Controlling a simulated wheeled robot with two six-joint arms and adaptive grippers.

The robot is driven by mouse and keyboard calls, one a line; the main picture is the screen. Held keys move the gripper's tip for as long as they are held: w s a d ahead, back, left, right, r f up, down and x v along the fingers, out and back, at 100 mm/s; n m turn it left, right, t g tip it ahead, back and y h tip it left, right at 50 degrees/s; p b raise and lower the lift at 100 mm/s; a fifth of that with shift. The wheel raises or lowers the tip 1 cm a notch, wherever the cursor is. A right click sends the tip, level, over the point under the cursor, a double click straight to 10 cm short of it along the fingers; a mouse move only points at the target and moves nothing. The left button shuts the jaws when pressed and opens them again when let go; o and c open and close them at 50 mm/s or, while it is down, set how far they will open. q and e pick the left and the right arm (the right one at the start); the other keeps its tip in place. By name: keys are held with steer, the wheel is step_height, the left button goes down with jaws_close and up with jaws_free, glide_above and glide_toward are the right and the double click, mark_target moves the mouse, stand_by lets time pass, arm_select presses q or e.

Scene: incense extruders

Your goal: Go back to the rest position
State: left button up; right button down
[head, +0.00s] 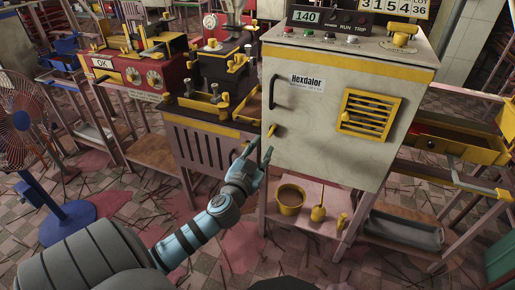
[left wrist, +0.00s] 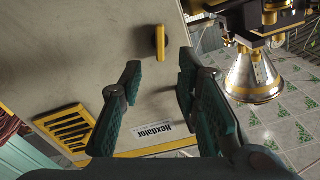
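My left gripper (head: 261,147) is open and empty in front of the lower left part of the grey Hexdalor cabinet (head: 315,130). In the left wrist view its two dark green fingers (left wrist: 158,70) stand apart, with the cabinet door behind them. A small yellow knob (head: 271,130) on the door is just above the fingertips in the head view. In the left wrist view the knob (left wrist: 161,43) lies beyond the gap between the fingers, and I see no contact. The cabinet door looks closed. My right gripper is not in view.
A dark door handle (head: 271,92) and a yellow vent (head: 369,115) are on the cabinet. Below it, a shelf holds a yellow bucket (head: 290,199). A blue-based fan (head: 62,215) stands far left. Incense sticks litter the floor.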

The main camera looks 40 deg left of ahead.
arm_select(q)
steer(key=v, duration=0.3)
steer(key=shift+s+d, duration=0.15)
steer(key=shift+s, duration=0.2)
